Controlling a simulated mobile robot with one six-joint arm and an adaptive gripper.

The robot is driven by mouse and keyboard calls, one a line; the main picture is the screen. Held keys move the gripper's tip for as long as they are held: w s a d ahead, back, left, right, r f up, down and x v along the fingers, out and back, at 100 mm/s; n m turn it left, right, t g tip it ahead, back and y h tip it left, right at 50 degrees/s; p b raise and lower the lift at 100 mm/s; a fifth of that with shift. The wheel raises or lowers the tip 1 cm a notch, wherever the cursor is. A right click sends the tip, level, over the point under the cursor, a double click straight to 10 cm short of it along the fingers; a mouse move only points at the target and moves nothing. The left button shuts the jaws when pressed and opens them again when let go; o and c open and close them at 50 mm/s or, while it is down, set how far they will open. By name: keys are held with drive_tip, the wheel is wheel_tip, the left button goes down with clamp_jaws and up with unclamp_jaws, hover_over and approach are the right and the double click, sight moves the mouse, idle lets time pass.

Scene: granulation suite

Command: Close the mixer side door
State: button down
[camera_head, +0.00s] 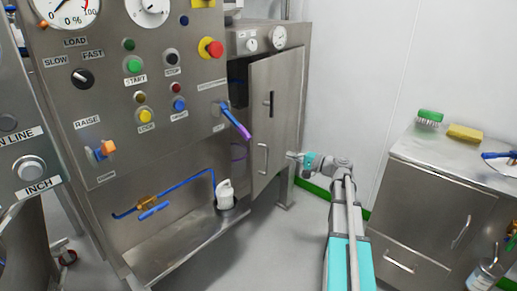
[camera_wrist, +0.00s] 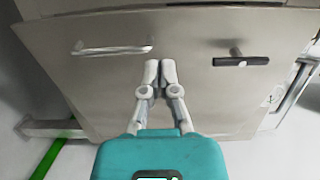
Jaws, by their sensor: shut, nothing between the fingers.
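The mixer side door (camera_head: 283,92) is a grey steel panel on the side of the mixer cabinet. It stands ajar, with a dark gap (camera_head: 238,84) along its left edge in the head view. It carries a bar handle (camera_head: 263,158) low down and a dark latch handle (camera_head: 271,103) higher up. My gripper (camera_head: 291,155) is at the lower right part of the door, with its fingers together and empty. In the wrist view my gripper (camera_wrist: 160,66) points at the door panel (camera_wrist: 190,100), between the bar handle (camera_wrist: 112,49) and the latch handle (camera_wrist: 240,61). I cannot tell whether the fingertips touch it.
A control panel (camera_head: 150,65) with knobs and a purple-tipped lever (camera_head: 237,122) stands left of the door. A steel cabinet (camera_head: 420,200) at right bears a green brush (camera_head: 429,117) and a yellow sponge (camera_head: 465,133). Some floor between them is clear.

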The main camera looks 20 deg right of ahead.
sight(254, 144)
drive_tip(key=shift+w, duration=0.1)
drive_tip(key=x, duration=1.4)
drive_tip(key=shift+d, duration=0.1)
idle(0.4)
